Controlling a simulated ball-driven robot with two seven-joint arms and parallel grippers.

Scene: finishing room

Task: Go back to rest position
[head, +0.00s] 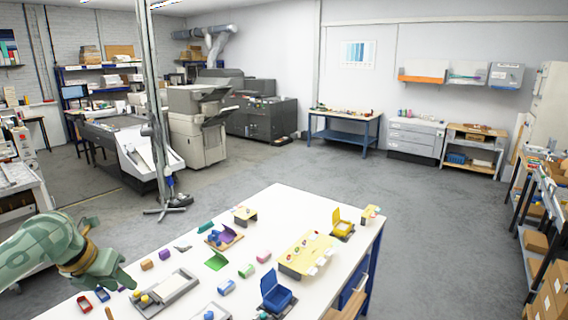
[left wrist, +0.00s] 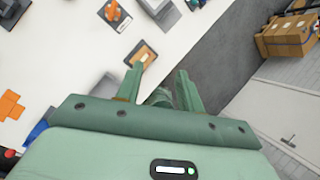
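My left gripper (head: 112,266) hangs over the near-left corner of the white worktable (head: 283,205) in the head view, with its green arm coming in from the left. In the left wrist view, the two fingers of this gripper (left wrist: 161,86) stand apart with no object held between them. Beyond the fingers lie the table edge and the grey floor. A small wooden-rimmed tray (left wrist: 140,54) lies on the table just past the left finger. My right gripper does not show in either view.
The table holds a yellow tray (head: 293,265), an open blue box (head: 275,292), an open yellow box (head: 342,223), a grey tray (head: 178,288) and several small blocks. Cardboard boxes (left wrist: 288,38) stand off the table. A metal post (head: 155,110) stands behind it.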

